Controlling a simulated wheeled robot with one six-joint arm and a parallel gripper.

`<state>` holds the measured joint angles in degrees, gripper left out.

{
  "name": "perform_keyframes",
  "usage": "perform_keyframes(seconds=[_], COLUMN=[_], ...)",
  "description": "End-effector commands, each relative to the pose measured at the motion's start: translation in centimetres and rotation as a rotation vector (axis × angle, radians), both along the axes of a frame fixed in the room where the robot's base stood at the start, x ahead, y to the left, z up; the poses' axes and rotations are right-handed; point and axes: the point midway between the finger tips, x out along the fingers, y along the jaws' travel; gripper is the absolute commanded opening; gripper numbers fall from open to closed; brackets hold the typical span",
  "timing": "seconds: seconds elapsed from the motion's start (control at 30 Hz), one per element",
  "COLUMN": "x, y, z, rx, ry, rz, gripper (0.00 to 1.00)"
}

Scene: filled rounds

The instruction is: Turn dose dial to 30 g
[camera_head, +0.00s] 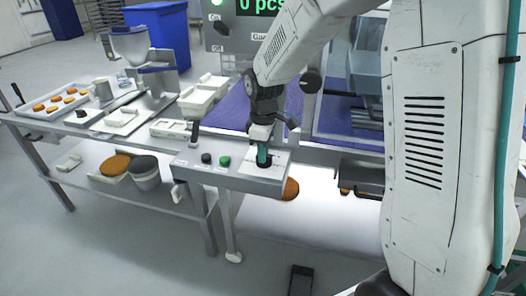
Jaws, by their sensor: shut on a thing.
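The dose dial (264,162) is on the top of the pale control box at the front edge of the machine. Only its dark base and a teal upright part show. My gripper (263,146) reaches down from above and is shut on the dial. The fingers and wrist hide most of the dial's top, so its pointer and setting cannot be read. A display (258,6) at the top of the view shows "0 pcs" in green.
A black button (207,158) and a green button (224,161) sit left of the dial on the same box. A scale with a metal hopper (130,45), pale trays (203,95) and a tray of orange rounds (30,111) stand on the table to the left. A blue bin (160,30) is behind.

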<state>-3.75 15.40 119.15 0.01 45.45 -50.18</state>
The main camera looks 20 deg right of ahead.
Motion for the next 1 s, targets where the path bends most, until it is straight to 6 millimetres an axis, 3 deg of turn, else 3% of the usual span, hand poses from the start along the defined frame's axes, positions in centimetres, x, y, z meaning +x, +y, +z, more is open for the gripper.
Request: perform_keyframes(seconds=[0.37, 1.0], x=[0.04, 0.15], y=[-0.04, -0.16], z=[0.03, 0.06], rx=[-0.001, 0.0], ry=[-0.001, -0.001], rz=[-0.117, -0.689], gripper=[0.0, 0.0])
